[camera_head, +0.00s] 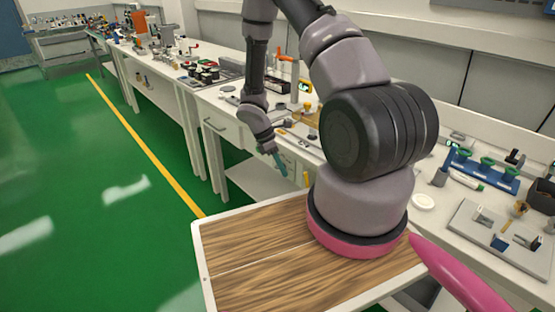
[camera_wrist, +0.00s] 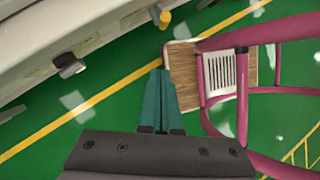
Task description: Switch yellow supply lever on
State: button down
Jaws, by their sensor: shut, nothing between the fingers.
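A yellow lever-like part (camera_wrist: 165,18) shows at the top of the wrist view, sticking out from the edge of a pale bench. A small orange-yellow part (camera_head: 306,178) at the bench front in the head view may be the same one; its on or off position cannot be told. My gripper (camera_wrist: 162,74) has teal fingers that are closed together and empty. The yellow part lies beyond its fingertips in the wrist view, apart from them. In the head view my gripper (camera_head: 284,172) hangs low in front of the bench, left of the orange-yellow part.
The white bench (camera_head: 225,108) carries many small tools and fixtures. A drawer handle (camera_head: 213,126) is on its front. A dark and silver knob-like part (camera_wrist: 68,64) juts out at the left of the wrist view. Green floor (camera_head: 90,200) with a yellow line is clear at left.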

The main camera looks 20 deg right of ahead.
jog(key=d, duration=0.1)
jog(key=s+d+f, duration=0.1)
jog(key=d, duration=0.1)
jog(key=s+d+f, duration=0.1)
jog(key=d, duration=0.1)
jog(key=shift+f, duration=0.1)
jog(key=shift+s+d+r, duration=0.2)
jog(key=shift+s, duration=0.35)
jog(key=shift+s+d+r, duration=0.2)
jog(key=shift+s, duration=0.3)
jog(key=shift+w+f, duration=0.1)
jog(key=shift+w, duration=0.05)
